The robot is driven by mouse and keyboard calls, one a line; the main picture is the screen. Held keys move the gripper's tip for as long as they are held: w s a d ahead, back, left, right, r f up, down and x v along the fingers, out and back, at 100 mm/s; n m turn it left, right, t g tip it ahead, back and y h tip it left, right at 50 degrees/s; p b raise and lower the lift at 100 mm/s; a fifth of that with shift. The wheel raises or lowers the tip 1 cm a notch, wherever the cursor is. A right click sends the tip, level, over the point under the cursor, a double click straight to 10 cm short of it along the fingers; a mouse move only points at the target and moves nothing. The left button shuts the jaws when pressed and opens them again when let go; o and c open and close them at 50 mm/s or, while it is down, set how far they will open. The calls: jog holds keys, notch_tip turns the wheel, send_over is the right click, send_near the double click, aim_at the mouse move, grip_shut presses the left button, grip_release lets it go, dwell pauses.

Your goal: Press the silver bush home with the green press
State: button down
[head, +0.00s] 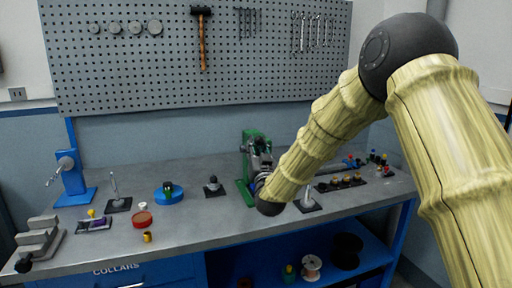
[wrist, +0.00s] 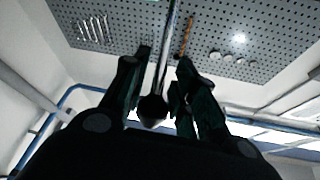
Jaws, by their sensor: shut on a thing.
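The green press (head: 246,170) stands on the bench just right of the middle, partly behind my arm. My dark gripper (head: 260,160) is at the press, on its right side. In the wrist view my gripper (wrist: 165,60) has a finger on each side of a thin silver rod with a dark ball end (wrist: 153,110), which looks like the press lever. The jaws are shut on it, though the contact itself is dark. I cannot make out the silver bush; the press's working area is largely hidden by my gripper and arm.
A blue press (head: 72,180) stands at the bench's left. A blue round fixture (head: 168,196), a red dish (head: 142,220) and a brass piece (head: 147,237) lie left of the green press. A dark tray (head: 340,184) of small parts lies right. A pegboard (head: 270,60) hangs behind.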

jog(key=shift+d+f, duration=0.15)
jog(key=shift+f, duration=0.15)
jog(key=c, duration=1.5)
grip_release()
jog(key=shift+c, duration=0.2)
jog(key=shift+o, duration=0.3)
jog(key=shift+w+d, duration=0.15)
jog(key=shift+w, duration=0.05)
jog(key=v, duration=1.2)
jog(key=shift+d+f, duration=0.1)
